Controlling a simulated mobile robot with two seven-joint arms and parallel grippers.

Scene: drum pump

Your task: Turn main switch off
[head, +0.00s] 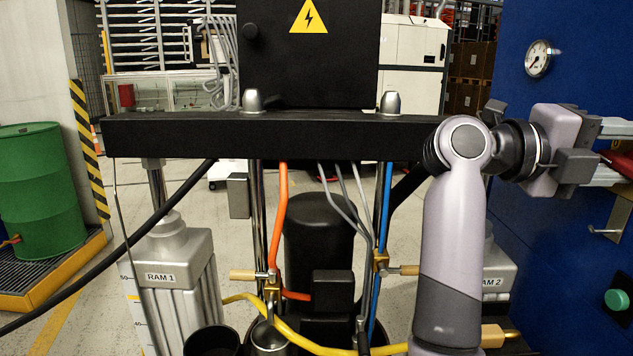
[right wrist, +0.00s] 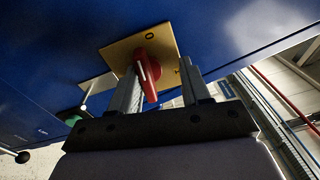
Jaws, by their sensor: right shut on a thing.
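The main switch is a red rotary handle (right wrist: 147,75) on a yellow square plate (right wrist: 122,55), fixed to the blue cabinet (right wrist: 60,90). A round mark like an "O" shows on the plate near its top corner in the right wrist view. In the head view part of the red handle (head: 618,164) shows at the right edge, between the fingers. My right gripper (head: 610,151) is at the cabinet face, shut on the handle, and it also shows in the right wrist view (right wrist: 160,90). The handle's exact angle is hard to tell. My left gripper is not in view.
A gauge (head: 539,58) sits above my right gripper and a green push button (head: 616,299) below it, both on the cabinet. A black crossbeam (head: 270,135) with a control box (head: 308,60) stands in the middle. A green drum (head: 40,190) is at the left.

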